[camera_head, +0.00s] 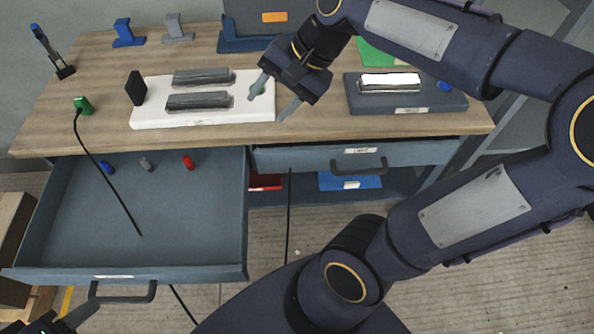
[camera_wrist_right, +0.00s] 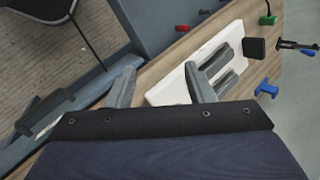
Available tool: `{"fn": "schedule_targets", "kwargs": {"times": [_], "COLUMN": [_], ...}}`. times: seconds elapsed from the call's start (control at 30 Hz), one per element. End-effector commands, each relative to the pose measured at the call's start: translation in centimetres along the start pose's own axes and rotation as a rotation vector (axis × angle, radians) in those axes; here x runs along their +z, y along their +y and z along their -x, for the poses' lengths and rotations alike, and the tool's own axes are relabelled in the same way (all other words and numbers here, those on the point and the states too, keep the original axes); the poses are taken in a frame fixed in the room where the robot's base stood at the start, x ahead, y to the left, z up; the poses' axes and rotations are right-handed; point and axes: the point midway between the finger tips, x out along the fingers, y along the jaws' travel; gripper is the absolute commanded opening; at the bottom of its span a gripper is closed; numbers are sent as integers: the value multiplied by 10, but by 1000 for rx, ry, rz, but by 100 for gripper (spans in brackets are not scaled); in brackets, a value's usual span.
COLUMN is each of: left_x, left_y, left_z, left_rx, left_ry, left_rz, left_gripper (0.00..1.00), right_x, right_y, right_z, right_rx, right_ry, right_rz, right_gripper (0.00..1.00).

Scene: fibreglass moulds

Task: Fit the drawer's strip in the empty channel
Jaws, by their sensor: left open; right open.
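The open drawer (camera_head: 160,210) holds small blue, grey and red pieces along its back. A thin black line, a cord or strip, runs from a green piece (camera_head: 84,105) on the bench into the drawer; I cannot tell which. A white base (camera_head: 150,115) carries two grey channel-like moulds (camera_head: 198,101); whether they are empty is unclear. A dark base (camera_head: 435,103) bears a grey mould with a bright white top (camera_head: 390,82). My right gripper (camera_head: 272,98) is open above the white base's right end. My left gripper (camera_head: 48,322) is open, partly cut off, below the drawer handle (camera_head: 122,296).
A black block (camera_head: 136,88) stands left of the white base. Blue (camera_head: 128,34) and grey (camera_head: 177,30) stands are at the back. Red and blue things lie on the shelf below. Bare wood shows along the bench's front left.

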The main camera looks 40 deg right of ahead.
Motion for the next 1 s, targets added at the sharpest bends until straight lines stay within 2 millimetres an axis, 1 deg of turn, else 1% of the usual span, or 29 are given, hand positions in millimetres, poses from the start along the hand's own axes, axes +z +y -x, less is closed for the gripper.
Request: {"fn": "schedule_targets", "kwargs": {"times": [0.03,0.1,0.2,0.33,0.4,0.5,1.0], "left_x": [0,0,0,0,0,0,0], "left_y": [0,0,0,0,0,0,0], "left_z": [0,0,0,0,0,0,0], "left_rx": [0,0,0,0,0,0,0], "left_ry": [0,0,0,0,0,0,0], "left_rz": [0,0,0,0,0,0,0], "left_gripper": [45,45,45,45,45,45,45], "right_x": [20,43,67,83,87,88,88], "right_y": [23,48,78,102,107,110,109], "right_z": [1,-5,-17,-30,-34,-36,-36], "right_rx": [-21,-30,-17,12,22,28,26], "right_ry": [25,66,124,171,184,188,185], "right_rz": [145,355,600,797,848,873,869], "right_gripper": [48,48,48,48,48,48,48]}}
